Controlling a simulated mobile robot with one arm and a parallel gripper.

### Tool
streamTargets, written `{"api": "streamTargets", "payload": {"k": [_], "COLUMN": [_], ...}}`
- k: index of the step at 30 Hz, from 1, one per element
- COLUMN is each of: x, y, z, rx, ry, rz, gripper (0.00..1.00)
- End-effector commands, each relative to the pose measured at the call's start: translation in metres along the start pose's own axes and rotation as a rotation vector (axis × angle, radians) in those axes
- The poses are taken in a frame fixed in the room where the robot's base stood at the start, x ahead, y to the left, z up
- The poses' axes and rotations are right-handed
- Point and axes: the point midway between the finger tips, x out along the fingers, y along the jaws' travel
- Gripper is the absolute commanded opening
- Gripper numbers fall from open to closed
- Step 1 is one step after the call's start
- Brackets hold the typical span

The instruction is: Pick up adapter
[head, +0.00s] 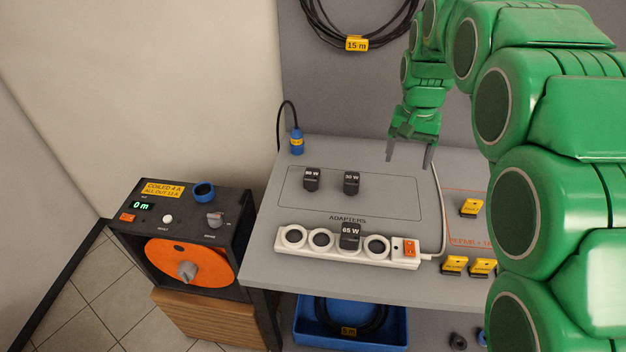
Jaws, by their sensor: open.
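Several dark adapters show in the head view. One marked 30 W (351,184) and one that seems to read 96 W (311,180) stand inside the outlined area marked ADAPTERS on the grey table (262,262). A third, marked 65 W (349,236), sits in a socket of the white power strip (290,252) near the table's front. My gripper (408,162) is open and empty, pointing down above the table, to the right of and behind the 30 W adapter. It touches none of the adapters.
Yellow-labelled blocks (470,208) lie at the table's right, partly hidden by my arm. A white cable runs up from the strip's right end. A blue connector (296,142) stands at the back left. A reel unit with an orange drum (190,266) stands left. A blue bin (308,325) is below.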

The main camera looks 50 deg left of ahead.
Motion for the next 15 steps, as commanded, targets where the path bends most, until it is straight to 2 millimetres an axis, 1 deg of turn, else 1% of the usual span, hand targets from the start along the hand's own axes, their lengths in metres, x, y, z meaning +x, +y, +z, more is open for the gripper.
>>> {"api": "streamTargets", "payload": {"k": [1, 7, 12, 15], "x": [0.007, 0.028, 0.047, 0.057], "y": [-0.02, -0.09, -0.152, -0.185], "z": [-0.006, -0.021, -0.025, -0.025], "rx": [-0.021, -0.084, -0.14, -0.168], "ry": [0.001, 0.013, 0.021, 0.027], "rz": [0.0, -0.006, -0.012, -0.017], "gripper": [0.77, 0.77, 0.77, 0.77]}}
